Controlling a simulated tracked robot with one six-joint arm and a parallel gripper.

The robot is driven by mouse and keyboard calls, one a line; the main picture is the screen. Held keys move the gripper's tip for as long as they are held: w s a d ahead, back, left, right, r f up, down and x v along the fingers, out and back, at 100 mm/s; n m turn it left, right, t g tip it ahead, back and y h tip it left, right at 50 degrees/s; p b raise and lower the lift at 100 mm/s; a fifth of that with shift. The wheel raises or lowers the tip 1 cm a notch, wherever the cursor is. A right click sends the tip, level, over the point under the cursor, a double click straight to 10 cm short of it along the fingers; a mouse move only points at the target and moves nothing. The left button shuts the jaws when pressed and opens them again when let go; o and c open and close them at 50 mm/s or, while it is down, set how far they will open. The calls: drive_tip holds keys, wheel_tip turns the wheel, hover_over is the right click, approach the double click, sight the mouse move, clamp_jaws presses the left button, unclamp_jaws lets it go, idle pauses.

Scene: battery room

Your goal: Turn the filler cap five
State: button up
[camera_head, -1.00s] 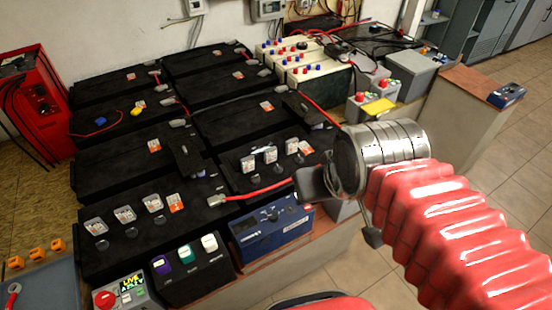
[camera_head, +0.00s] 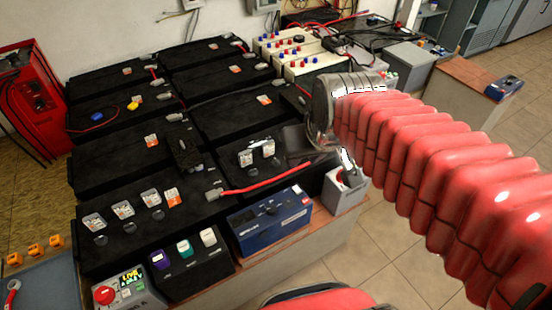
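Small dark filler caps with white tags behind them stand on the black batteries. Several are on the front-left battery (camera_head: 122,252), such as the cap (camera_head: 129,227) in the middle. Two white tags (camera_head: 245,158) and (camera_head: 268,148) show on the battery to its right (camera_head: 240,188), with dark caps below them. The numbers on the tags are too small to read, so I cannot tell which cap is five. My gripper (camera_head: 322,152) is over the right end of that battery. Its fingers are apart and hold nothing visible. My gripper and arm hide that end and any cap there.
A red cable (camera_head: 268,183) runs across the front batteries. A blue box (camera_head: 270,222) and a black box with colored caps (camera_head: 193,262) stand along the front edge. A red charger cabinet (camera_head: 38,105) is at left.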

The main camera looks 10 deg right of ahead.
sight(276, 161)
drive_tip(key=w+f, duration=1.7)
drive_tip(key=w, duration=0.5)
drive_tip(key=shift+d+f+n+g, duration=0.25)
drive_tip(key=shift+f+n+g, duration=0.05)
drive_tip(key=shift+f+g, duration=0.1)
drive_tip(key=shift+w, duration=0.1)
drive_tip(key=shift+x, duration=6.85)
drive_tip(key=shift+a, duration=0.15)
